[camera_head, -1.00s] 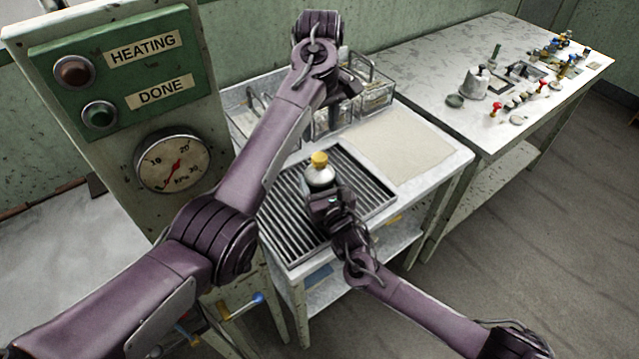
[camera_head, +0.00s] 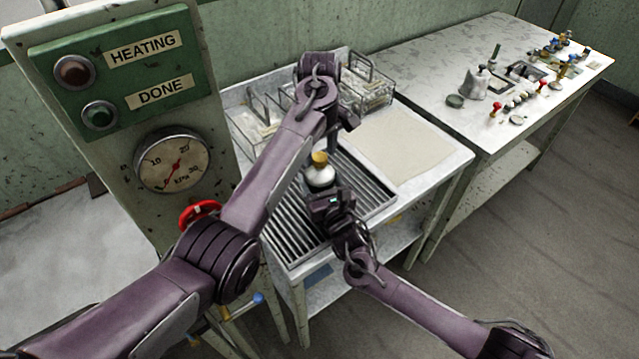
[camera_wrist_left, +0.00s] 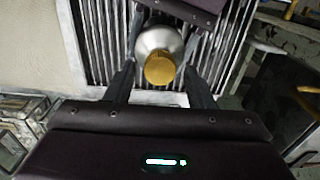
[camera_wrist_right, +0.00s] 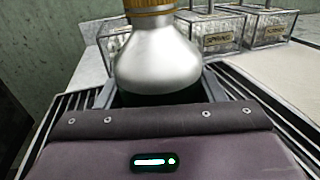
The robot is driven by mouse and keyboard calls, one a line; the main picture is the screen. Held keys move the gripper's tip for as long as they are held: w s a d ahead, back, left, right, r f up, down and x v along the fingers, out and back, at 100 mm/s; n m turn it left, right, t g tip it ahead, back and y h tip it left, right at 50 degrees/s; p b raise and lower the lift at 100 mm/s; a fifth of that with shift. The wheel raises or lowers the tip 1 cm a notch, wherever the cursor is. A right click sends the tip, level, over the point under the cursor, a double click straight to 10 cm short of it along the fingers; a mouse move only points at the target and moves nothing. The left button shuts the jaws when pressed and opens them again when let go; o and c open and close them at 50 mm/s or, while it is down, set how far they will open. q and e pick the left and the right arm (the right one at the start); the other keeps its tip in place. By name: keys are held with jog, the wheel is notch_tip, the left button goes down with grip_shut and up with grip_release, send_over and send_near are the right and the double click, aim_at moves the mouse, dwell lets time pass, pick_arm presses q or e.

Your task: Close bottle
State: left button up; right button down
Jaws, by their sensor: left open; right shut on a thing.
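The bottle (camera_head: 320,177) has a silvery body and a yellow-gold cap (camera_head: 320,158) on its neck. It is upright over the slatted rack on the small table. My right gripper (camera_head: 323,192) is shut on the bottle body, which fills the right wrist view (camera_wrist_right: 158,62). My left gripper (camera_head: 336,140) is open above the bottle. In the left wrist view its fingers stand on either side of the bottle, with the cap (camera_wrist_left: 160,68) between their tips. Whether the fingers touch the cap cannot be told, nor whether the cap is fully seated.
Wire baskets (camera_head: 368,88) stand at the back of the table, behind my left arm. A beige mat (camera_head: 400,150) lies clear to the right of the slatted rack (camera_head: 290,232). The control panel (camera_head: 120,70) stands close on the left. A second table (camera_head: 420,55) holds small parts.

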pick_arm(q)
jog(key=shift+f, duration=0.35)
jog(key=shift+c, duration=0.3)
jog(key=c, duration=1)
jog(key=shift+o, duration=0.2)
jog(key=shift+m, duration=0.8)
jog(key=o, duration=1.2)
notch_tip(320, 180, up, 8)
jog(key=shift+f, duration=0.2)
